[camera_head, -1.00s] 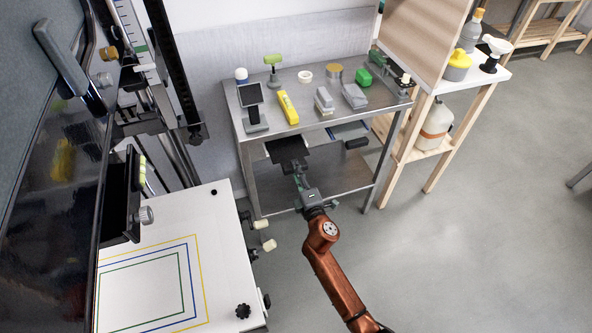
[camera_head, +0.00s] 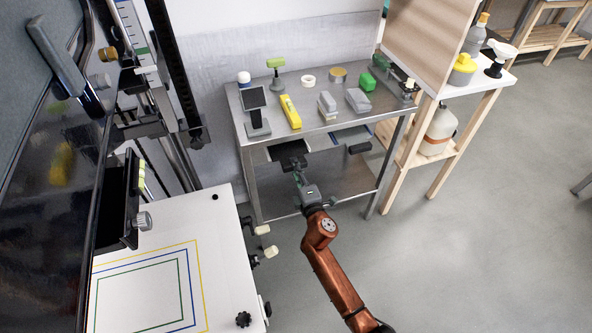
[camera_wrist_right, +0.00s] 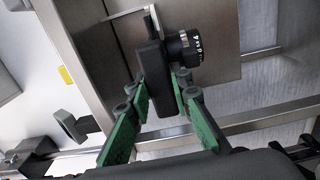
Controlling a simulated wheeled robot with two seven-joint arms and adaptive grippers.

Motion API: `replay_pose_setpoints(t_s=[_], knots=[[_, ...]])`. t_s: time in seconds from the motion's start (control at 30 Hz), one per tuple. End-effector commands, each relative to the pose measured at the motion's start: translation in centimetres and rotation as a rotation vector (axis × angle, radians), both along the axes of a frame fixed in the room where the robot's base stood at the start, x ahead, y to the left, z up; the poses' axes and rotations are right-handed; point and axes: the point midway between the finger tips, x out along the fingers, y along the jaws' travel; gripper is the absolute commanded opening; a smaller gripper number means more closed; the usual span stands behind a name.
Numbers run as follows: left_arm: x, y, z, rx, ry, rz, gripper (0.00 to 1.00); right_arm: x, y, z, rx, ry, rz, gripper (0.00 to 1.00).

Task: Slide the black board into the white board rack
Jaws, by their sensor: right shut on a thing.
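My right gripper (camera_head: 299,176) reaches under the front of the metal table. A thin white edge (camera_wrist_right: 125,13) beyond the board may be part of the white board rack; I cannot tell. My left gripper is not in view.
The metal table (camera_head: 300,133) holds a grey stand (camera_head: 256,112), a yellow tool (camera_head: 290,111) and other small items. An enlarger with a white baseboard (camera_head: 215,255) stands left.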

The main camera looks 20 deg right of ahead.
Motion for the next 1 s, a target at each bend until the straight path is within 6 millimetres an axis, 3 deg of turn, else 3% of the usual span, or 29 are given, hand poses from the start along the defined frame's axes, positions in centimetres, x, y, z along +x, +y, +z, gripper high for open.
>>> replay_pose_setpoints(t_s=[0.43,0.47,0.5,0.77,1.0], knots=[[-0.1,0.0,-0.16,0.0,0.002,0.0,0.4,0.56,0.06,0.26,0.0,-0.004,0.001,0.0],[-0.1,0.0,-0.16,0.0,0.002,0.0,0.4,0.56,0.06,0.26,0.0,-0.004,0.001,0.2],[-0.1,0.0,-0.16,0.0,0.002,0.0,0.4,0.55,0.07,0.26,0.0,-0.004,0.001,0.23],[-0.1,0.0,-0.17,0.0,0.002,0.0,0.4,0.55,0.05,0.13,0.0,-0.002,0.001,0.4],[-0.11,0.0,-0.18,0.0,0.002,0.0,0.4,0.5,-0.03,-0.19,0.0,0.003,-0.001,0.4]])
